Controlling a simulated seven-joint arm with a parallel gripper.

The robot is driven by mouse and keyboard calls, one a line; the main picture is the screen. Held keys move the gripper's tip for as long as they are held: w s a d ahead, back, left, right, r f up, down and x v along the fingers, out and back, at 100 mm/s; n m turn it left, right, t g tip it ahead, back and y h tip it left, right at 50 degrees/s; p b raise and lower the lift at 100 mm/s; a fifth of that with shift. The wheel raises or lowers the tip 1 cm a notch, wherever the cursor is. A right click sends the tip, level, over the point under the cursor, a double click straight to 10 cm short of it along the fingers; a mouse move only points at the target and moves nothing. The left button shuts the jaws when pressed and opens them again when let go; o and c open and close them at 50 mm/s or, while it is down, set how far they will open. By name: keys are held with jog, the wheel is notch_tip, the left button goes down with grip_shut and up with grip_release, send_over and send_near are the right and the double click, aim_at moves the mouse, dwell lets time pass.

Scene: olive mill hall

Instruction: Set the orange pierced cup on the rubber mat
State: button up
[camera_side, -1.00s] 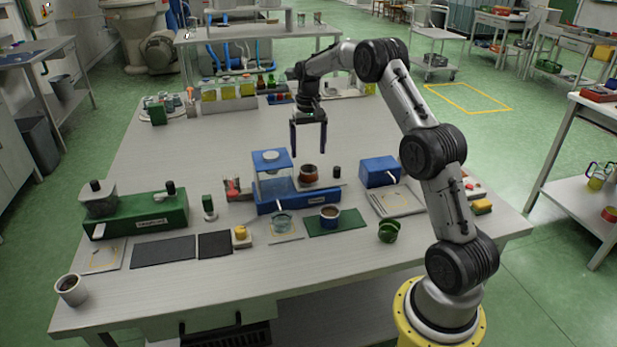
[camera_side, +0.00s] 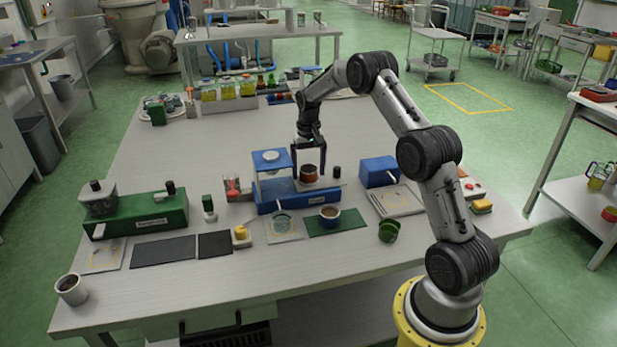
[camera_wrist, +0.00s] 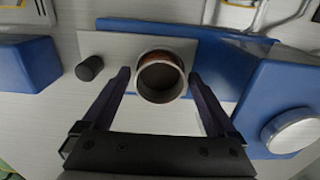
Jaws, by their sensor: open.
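The orange pierced cup (camera_side: 309,174), brownish-orange with a pale rim, stands upright on the plate at the right of the blue machine (camera_side: 296,200). In the wrist view the cup (camera_wrist: 161,98) shows from above with a dark inside; its holes cannot be made out. My gripper (camera_side: 308,165) is open, pointing down over the cup. In the wrist view its fingers (camera_wrist: 159,80) lie on either side of the cup, with gaps showing. Two flat dark mats, a larger one (camera_side: 163,251) and a smaller one (camera_side: 214,244), lie bare at the front left; I cannot tell which is the rubber mat.
A small black knob (camera_wrist: 90,68) stands beside the cup. A blue box (camera_side: 379,172) is to the right. A green machine (camera_side: 136,216) stands left.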

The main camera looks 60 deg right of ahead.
jog(key=c, duration=0.9)
jog(key=shift+r, duration=0.1)
jog(key=shift+r, duration=0.1)
jog(key=shift+r, duration=3.2)
